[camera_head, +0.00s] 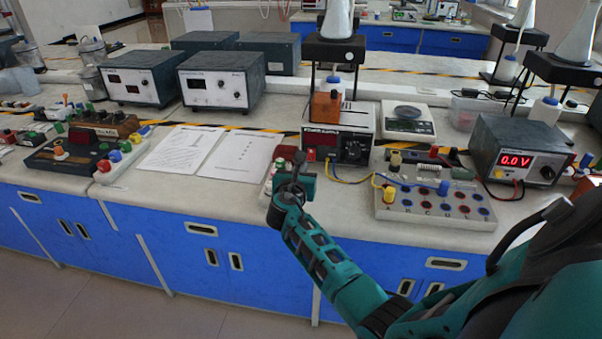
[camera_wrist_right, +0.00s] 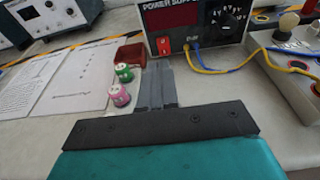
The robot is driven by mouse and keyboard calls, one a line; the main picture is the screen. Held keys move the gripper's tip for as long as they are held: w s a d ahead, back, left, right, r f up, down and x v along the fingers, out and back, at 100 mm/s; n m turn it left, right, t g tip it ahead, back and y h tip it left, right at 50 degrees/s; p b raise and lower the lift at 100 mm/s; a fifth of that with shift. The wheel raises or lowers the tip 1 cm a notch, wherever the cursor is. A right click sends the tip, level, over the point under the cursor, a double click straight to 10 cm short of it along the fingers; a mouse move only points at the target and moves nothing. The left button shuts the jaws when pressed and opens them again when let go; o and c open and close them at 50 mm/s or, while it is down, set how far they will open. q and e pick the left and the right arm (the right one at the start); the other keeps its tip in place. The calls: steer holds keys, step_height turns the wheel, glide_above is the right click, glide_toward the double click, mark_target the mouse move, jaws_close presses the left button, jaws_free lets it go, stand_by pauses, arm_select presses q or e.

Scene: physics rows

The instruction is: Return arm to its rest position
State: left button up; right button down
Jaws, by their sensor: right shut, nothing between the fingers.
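My right arm reaches in from the lower right of the head view. Its right gripper (camera_head: 298,163) is over the near edge of the bench, in front of a power supply (camera_head: 352,149). In the right wrist view the gripper's fingers (camera_wrist_right: 157,80) are together, with nothing between them. They point toward the front of the power supply (camera_wrist_right: 165,18). A green knob (camera_wrist_right: 123,72) and a pink knob (camera_wrist_right: 119,95) are just left of the fingers. My left arm and gripper are not in view.
A circuit board (camera_head: 435,207) with yellow and blue wires stands right of the gripper. A meter (camera_head: 520,156) showing 0.0 V is farther right. Paper sheets (camera_head: 238,155) lie to the left. Blue cabinets (camera_head: 180,250) are below the bench; floor is open at lower left.

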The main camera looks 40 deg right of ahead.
steer(key=shift+a, duration=0.1)
steer(key=shift+s, duration=0.1)
stand_by(0.6)
steer(key=s+a+f+m+g+y, duration=0.2)
steer(key=s+a+f+m, duration=0.15)
steer(key=s+m, duration=0.4)
steer(key=s+a+f+m+g+y, duration=0.2)
steer(key=s+a+f+m+y, duration=0.15)
steer(key=s+m, duration=0.45)
steer(key=s+a+r+m+g+y, duration=0.3)
steer(key=s+a+m+y, duration=0.5)
steer(key=s+a, duration=0.85)
steer(key=w+a+f+t, duration=0.1)
steer(key=w+f+t, duration=0.5)
steer(key=f, duration=0.3)
steer(key=shift+a+f+t, duration=0.15)
steer(key=shift+a+t, duration=0.1)
steer(key=shift+t, duration=0.45)
steer(key=shift+d+y, duration=0.1)
steer(key=shift+y, duration=0.15)
